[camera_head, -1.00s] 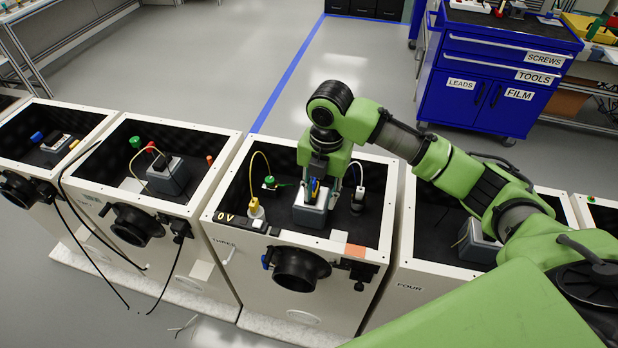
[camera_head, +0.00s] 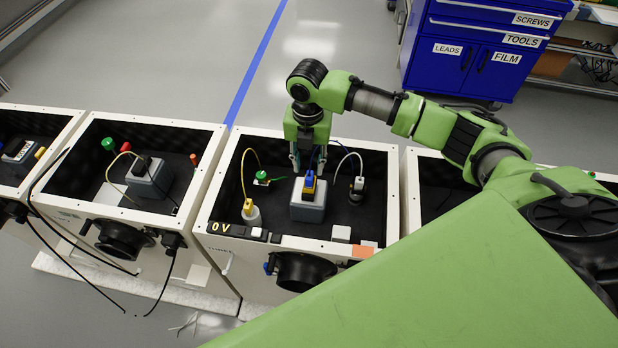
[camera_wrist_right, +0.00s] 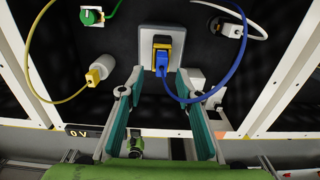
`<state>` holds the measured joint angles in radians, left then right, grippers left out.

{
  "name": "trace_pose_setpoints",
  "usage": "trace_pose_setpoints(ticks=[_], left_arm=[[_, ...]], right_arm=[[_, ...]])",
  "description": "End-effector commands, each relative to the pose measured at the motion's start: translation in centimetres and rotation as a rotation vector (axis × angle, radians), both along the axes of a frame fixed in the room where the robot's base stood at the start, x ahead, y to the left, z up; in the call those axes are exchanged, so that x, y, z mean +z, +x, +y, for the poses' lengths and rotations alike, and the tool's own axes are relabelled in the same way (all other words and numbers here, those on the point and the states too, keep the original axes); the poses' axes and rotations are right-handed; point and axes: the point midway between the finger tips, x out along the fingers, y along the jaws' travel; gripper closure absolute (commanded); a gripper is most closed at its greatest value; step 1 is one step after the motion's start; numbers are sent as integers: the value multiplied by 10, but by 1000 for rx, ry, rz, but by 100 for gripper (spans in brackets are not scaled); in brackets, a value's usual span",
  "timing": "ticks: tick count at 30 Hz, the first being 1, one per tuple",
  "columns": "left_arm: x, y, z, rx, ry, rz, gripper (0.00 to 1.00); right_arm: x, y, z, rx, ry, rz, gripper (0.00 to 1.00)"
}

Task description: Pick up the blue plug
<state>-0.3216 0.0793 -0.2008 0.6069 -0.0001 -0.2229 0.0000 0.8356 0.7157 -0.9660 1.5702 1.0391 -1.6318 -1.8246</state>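The blue plug (camera_head: 309,184) sits in a yellow-and-black socket (camera_head: 308,194) on top of a grey block (camera_head: 308,211) inside the middle open box. In the right wrist view the blue plug (camera_wrist_right: 161,73) has a blue cable looping to the right. My right gripper (camera_head: 308,167) is beside the plug, on the far side of the block in the head view. In the right wrist view its two teal fingers (camera_wrist_right: 158,80) are apart, one to each side of the plug's line, with gaps to it. I cannot tell their exact height. My left gripper is out of view.
A yellow plug on a white post (camera_head: 250,212) stands left of the block, and a green plug (camera_head: 262,177) behind it. A white connector (camera_head: 358,184) with a white cable is at right. The white box walls (camera_head: 215,180) surround everything closely.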

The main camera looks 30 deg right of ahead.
Motion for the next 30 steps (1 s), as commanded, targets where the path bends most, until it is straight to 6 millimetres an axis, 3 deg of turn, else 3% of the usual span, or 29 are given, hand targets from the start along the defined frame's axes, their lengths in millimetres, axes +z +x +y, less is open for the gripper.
trace_pose_setpoints(ticks=[6, 9, 14, 21, 22, 25, 30], left_arm=[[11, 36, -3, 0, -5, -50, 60], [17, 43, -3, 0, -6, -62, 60], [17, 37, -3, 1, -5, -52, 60], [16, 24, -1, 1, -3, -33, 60], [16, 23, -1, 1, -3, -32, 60], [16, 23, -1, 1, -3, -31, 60], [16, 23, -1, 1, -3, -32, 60]], right_arm=[[-19, -2, -1, -1, 0, 4, 68], [-34, -2, -3, 0, 0, 3, 68], [-52, -1, -2, 0, 0, 0, 68], [-55, -1, -2, 1, 0, -2, 68], [-55, -1, -3, 1, 0, -1, 71], [-55, -1, -3, 1, 0, -1, 97], [-54, -1, -3, 0, 0, -1, 100]])
